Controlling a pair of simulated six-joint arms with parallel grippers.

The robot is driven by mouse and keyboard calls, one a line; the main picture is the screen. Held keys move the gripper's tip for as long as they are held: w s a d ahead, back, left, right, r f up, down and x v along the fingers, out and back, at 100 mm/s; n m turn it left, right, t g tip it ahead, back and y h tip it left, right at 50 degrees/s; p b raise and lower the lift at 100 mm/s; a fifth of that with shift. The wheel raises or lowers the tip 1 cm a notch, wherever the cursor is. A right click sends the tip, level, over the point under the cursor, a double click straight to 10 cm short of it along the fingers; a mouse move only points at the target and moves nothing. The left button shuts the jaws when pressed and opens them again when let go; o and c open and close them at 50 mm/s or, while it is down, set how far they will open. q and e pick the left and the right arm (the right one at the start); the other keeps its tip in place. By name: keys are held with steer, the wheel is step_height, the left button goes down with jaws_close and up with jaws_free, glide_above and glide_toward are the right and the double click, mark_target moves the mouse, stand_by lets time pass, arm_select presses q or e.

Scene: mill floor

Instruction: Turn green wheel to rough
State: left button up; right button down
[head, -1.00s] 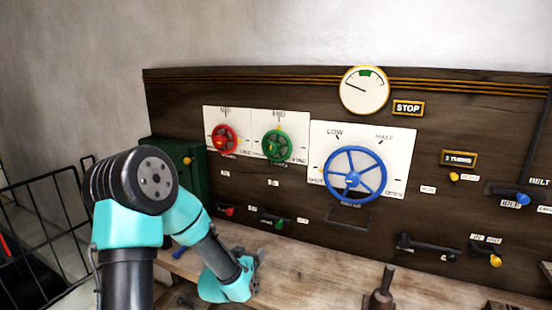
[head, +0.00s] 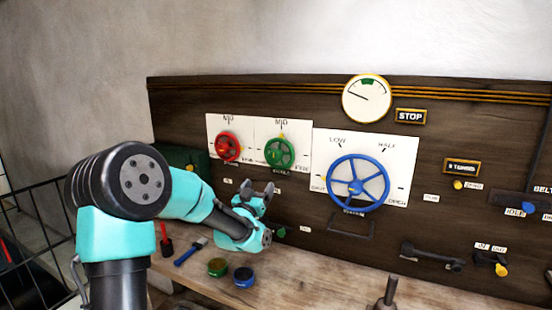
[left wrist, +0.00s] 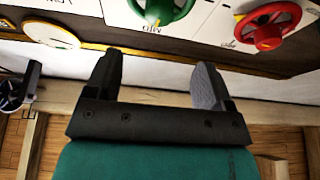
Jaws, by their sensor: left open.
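The green wheel (head: 279,151) is mounted on a white plate (head: 262,128) on the dark panel, with a MID label above it. A yellow mark shows at the top of its rim. Its lower labels are too blurred to read surely. The wheel also shows at the top of the left wrist view (left wrist: 162,20), partly cut off. My left gripper (head: 259,188) is open and empty, below and slightly left of the wheel, apart from it. Its two fingers (left wrist: 155,72) stand wide apart in the left wrist view. My right gripper is not in view.
A red wheel (head: 228,147) is close on the left, a larger blue wheel (head: 357,183) on the right. A gauge (head: 366,98) tops the panel. Small levers line the panel below. On the bench lie a blue-handled brush (head: 190,252) and two small jars (head: 217,267).

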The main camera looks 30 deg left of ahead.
mark_target(274, 161)
arm_select(q)
steer(key=x, duration=1.6)
steer(key=shift+f, duration=0.2)
steer(key=shift+c, duration=0.2)
steer(key=c, duration=0.9)
